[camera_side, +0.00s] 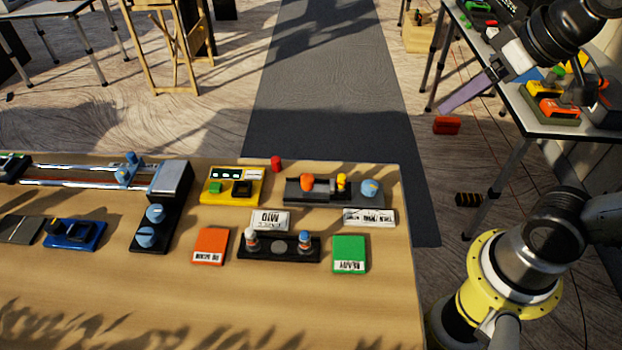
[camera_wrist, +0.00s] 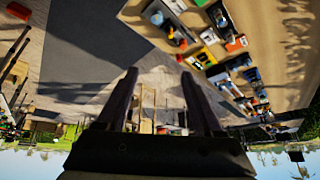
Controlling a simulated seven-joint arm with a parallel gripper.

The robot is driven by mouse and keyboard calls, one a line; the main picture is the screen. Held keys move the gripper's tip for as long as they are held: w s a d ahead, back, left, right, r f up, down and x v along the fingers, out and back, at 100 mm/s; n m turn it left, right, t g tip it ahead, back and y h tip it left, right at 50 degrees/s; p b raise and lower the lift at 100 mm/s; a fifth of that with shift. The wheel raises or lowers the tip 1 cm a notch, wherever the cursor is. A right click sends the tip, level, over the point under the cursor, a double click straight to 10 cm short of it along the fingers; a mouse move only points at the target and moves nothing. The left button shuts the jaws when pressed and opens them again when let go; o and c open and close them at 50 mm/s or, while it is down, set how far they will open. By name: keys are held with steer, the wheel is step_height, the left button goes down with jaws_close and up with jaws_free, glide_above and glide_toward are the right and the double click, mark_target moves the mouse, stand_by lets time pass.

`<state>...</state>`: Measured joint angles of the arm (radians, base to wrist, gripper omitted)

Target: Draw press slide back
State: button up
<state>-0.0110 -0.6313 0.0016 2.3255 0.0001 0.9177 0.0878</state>
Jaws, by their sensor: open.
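No part is labelled as the press slide, so I cannot tell for sure which it is. At the left of the wooden table, two metal rails (camera_side: 75,176) carry a blue knobbed carriage (camera_side: 130,172) beside a grey block on a black base (camera_side: 173,178). At the right stands a dark unit (camera_side: 325,191) with an orange knob (camera_side: 307,182), a yellow piece (camera_side: 341,182) and a blue knob (camera_side: 370,188). My gripper (camera_side: 462,98) is raised to the right, beyond the table and apart from everything. In the wrist view my gripper (camera_wrist: 158,74) is open and empty.
The wooden table (camera_side: 300,305) has a clear front strip. On it lie a yellow box (camera_side: 231,187), an orange card (camera_side: 210,246), a green "READY" card (camera_side: 349,254), a black two-knob holder (camera_side: 279,248) and a red cylinder (camera_side: 276,163). A cluttered side table (camera_side: 540,118) stands near my gripper.

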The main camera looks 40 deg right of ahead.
steer(key=w+a+r+g, duration=0.1)
steer(key=w+a, duration=0.1)
steer(key=w, duration=0.7)
steer(key=g, duration=0.5)
glide_above(308, 178)
step_height(308, 178, down, 20)
steer(key=f, duration=0.1)
steer(key=shift+n, duration=0.4)
step_height(308, 178, down, 12)
steer(key=shift+f, duration=0.1)
steer(key=shift+c, duration=0.3)
jaws_close()
